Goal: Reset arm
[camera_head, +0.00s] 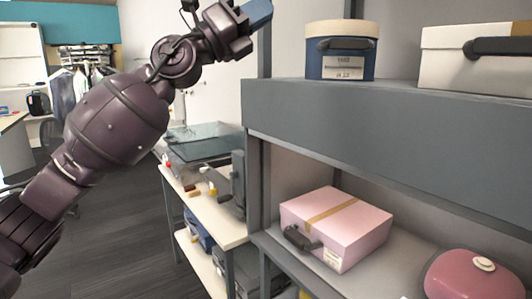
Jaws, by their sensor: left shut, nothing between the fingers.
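My left arm comes in from the left edge and reaches up toward the top middle in the camera_head view. My left gripper (256,14) is at its end, near the top edge, in front of the shelf's left post. Its fingers are partly cut off by the frame. It is shut and holds nothing. My right gripper is not in view.
A grey shelf (380,135) fills the right side. Its upper board bears a round blue box (341,60) and a white box (470,65). Below are a pink box (345,225) and a rounded pink case (475,275). A cluttered bench (225,228) stands left of the shelf; the dark floor (125,235) is open. Garments (62,92) hang far left.

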